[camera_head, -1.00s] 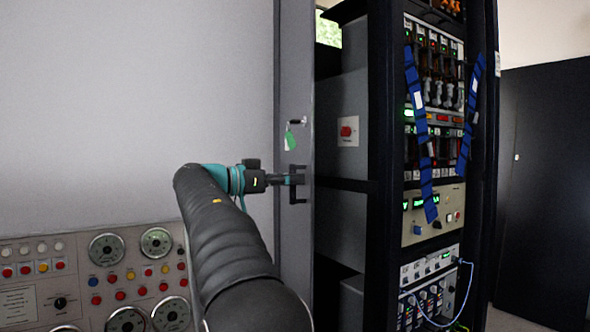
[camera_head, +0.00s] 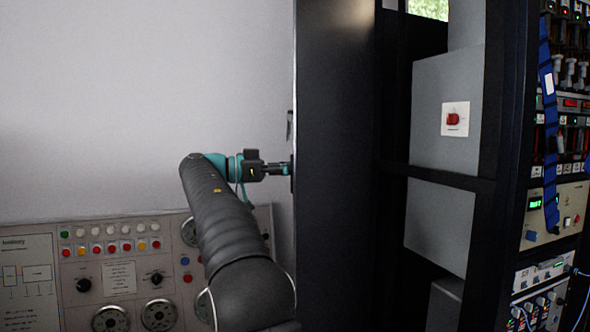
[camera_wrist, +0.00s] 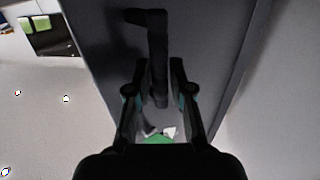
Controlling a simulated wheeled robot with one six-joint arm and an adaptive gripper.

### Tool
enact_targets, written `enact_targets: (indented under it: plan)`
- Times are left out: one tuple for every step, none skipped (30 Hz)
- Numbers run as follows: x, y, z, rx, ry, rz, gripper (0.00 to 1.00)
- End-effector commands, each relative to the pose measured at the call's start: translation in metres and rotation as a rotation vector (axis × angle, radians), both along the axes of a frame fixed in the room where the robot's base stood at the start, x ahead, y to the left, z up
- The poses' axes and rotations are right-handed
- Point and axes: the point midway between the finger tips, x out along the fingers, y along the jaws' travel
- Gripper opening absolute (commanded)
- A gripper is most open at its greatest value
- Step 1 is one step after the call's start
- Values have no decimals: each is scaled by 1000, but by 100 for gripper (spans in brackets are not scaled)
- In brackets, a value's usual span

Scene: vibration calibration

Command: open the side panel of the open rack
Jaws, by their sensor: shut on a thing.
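The side panel (camera_head: 335,170) of the rack stands swung out from the frame in the head view, with its dark face toward the camera. A gap shows the rack's inside (camera_head: 440,215). My gripper (camera_wrist: 158,80) is shut on the panel's black handle (camera_wrist: 157,45) in the wrist view, with a finger on each side of it. In the head view my gripper (camera_head: 285,168) reaches the panel's left edge, and the panel hides most of the handle. A green tag (camera_wrist: 155,138) shows below the handle in the wrist view.
A control console (camera_head: 115,270) with gauges and buttons stands at lower left, close to my arm. Inside the rack is a grey box with a red switch (camera_head: 453,119). Instruments and a blue strap (camera_head: 549,130) fill the rack's front at right. A plain wall is behind.

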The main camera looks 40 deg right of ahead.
Motion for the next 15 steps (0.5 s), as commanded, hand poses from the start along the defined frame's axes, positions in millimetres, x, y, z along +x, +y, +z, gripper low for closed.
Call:
enact_targets:
  plan:
    - [0,0,-1,0,0,0,0]
    - [0,0,-1,0,0,0,0]
    - [0,0,-1,1,0,0,0]
    - [0,0,-1,0,0,0,0]
    - [0,0,-1,1,0,0,0]
    - [0,-1,-1,0,0,0,0]
    - [0,-1,-1,0,0,1,0]
    - [1,-1,-1,0,0,1,0]
    - [1,0,-1,0,0,1,0]
    - [1,0,-1,0,0,1,0]
    - [1,0,-1,0,0,1,0]
    - [1,0,-1,0,0,2,31]
    - [1,0,-1,0,1,2,38]
    - [1,0,-1,0,1,2,39]
    - [1,0,-1,0,1,2,39]
